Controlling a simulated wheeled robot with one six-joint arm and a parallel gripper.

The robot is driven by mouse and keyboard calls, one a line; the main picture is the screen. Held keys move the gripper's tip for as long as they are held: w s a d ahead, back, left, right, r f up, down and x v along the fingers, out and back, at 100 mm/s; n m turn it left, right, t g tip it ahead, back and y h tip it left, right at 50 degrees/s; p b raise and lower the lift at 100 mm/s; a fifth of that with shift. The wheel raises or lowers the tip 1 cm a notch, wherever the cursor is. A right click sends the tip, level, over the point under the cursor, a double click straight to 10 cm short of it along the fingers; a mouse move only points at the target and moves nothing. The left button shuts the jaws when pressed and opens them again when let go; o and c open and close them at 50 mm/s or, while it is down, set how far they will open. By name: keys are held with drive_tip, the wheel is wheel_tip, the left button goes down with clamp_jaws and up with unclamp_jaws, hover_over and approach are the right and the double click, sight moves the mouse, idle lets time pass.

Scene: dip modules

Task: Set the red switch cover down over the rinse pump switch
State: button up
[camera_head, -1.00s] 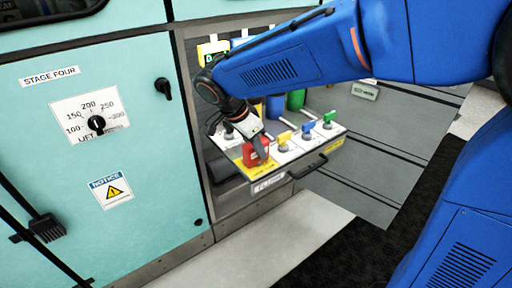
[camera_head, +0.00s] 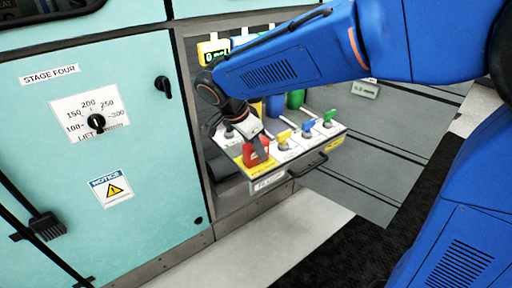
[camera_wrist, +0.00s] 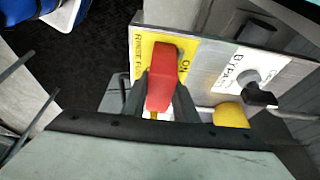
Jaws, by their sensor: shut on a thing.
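The red switch cover (camera_head: 253,154) is in my gripper (camera_head: 261,147), at the yellow-labelled end of the pulled-out switch panel. In the wrist view the red cover (camera_wrist: 163,75) sits between the two dark fingers of my gripper (camera_wrist: 162,92), which are shut on it. The yellow rinse pump label (camera_wrist: 144,48), partly covered, lies right beneath it, with "ON" readable beside the cover. The rinse pump switch itself is hidden by the cover and fingers. I cannot tell whether the cover touches the panel.
A black bypass switch (camera_wrist: 258,93) stands beside the cover on the white plate. Yellow (camera_head: 284,137), blue (camera_head: 308,127) and green (camera_head: 329,118) switches stand along the panel to the right.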

drive_tip(key=o, duration=1.1)
drive_tip(key=shift+o, duration=0.2)
drive_tip(key=v, duration=1.7)
drive_tip(key=s+d+f+n+y, duration=0.1)
drive_tip(key=s+d+f+n, duration=0.15)
drive_tip(key=d, duration=0.75)
drive_tip(key=s+d+f+n+y, duration=0.1)
drive_tip(key=s+d+n, duration=0.15)
drive_tip(key=d, duration=0.75)
drive_tip(key=s+d+f+n+t+y, duration=0.1)
drive_tip(key=s+d+f+n+t, duration=0.1)
drive_tip(key=s+d+f+n, duration=0.4)
drive_tip(key=s+d+f, duration=0.5)
drive_tip(key=s+d, duration=0.1)
drive_tip(key=shift+f+y, duration=0.3)
